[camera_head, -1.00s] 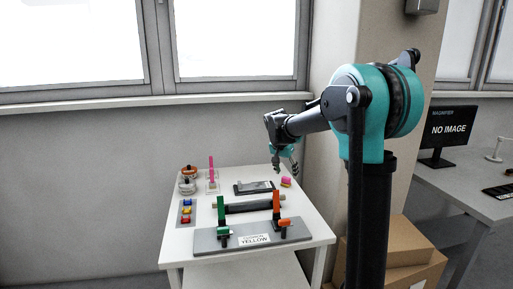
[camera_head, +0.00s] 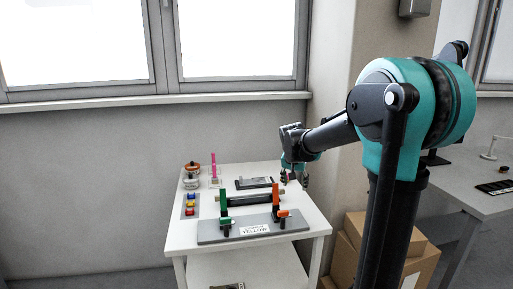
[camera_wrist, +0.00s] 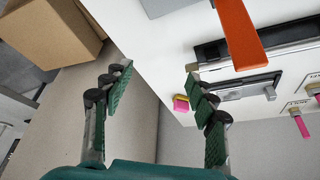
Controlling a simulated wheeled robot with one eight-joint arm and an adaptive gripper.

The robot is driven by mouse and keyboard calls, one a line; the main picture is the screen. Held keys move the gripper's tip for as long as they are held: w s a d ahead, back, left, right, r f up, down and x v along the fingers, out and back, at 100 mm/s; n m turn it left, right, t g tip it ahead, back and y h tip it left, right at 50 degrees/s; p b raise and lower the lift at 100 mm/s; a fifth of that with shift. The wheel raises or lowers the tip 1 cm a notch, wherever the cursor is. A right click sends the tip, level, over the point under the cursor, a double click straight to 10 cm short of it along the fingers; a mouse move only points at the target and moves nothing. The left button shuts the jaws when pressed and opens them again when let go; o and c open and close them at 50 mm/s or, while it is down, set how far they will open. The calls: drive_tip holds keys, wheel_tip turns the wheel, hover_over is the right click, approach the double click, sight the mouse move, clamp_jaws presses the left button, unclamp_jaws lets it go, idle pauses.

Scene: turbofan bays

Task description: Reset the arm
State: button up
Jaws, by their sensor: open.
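My gripper (camera_head: 295,180) hangs at the end of my teal and black arm, at the right edge of the white table in the head view. In the wrist view my gripper (camera_wrist: 162,85) has its two dark green fingers wide apart, with nothing between them. A small pink and yellow piece (camera_wrist: 181,103) lies on the table just left of the right finger. In the head view it is hard to make out behind the gripper.
The white table (camera_head: 175,237) bears a grey fixture (camera_head: 215,231) labelled YELLOW, with a green upright (camera_head: 224,203) and an orange upright (camera_head: 277,197). Colored buttons (camera_head: 190,205) sit at left. Cardboard boxes (camera_head: 345,255) stand right of the table.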

drive_tip(key=s+d+f+n, duration=0.1)
drive_tip(key=s+f, duration=0.4)
drive_tip(key=s, duration=0.5)
drive_tip(key=s+d+f+n+y, duration=0.1)
drive_tip(key=s+f, duration=0.4)
drive_tip(key=s, duration=0.5)
drive_tip(key=s+d+f+n, duration=0.2)
drive_tip(key=s+f, duration=0.3)
drive_tip(key=s, duration=0.4)
drive_tip(key=shift+s+n+y, duration=0.3)
drive_tip(key=shift+s+n, duration=0.1)
drive_tip(key=shift+r, duration=0.1)
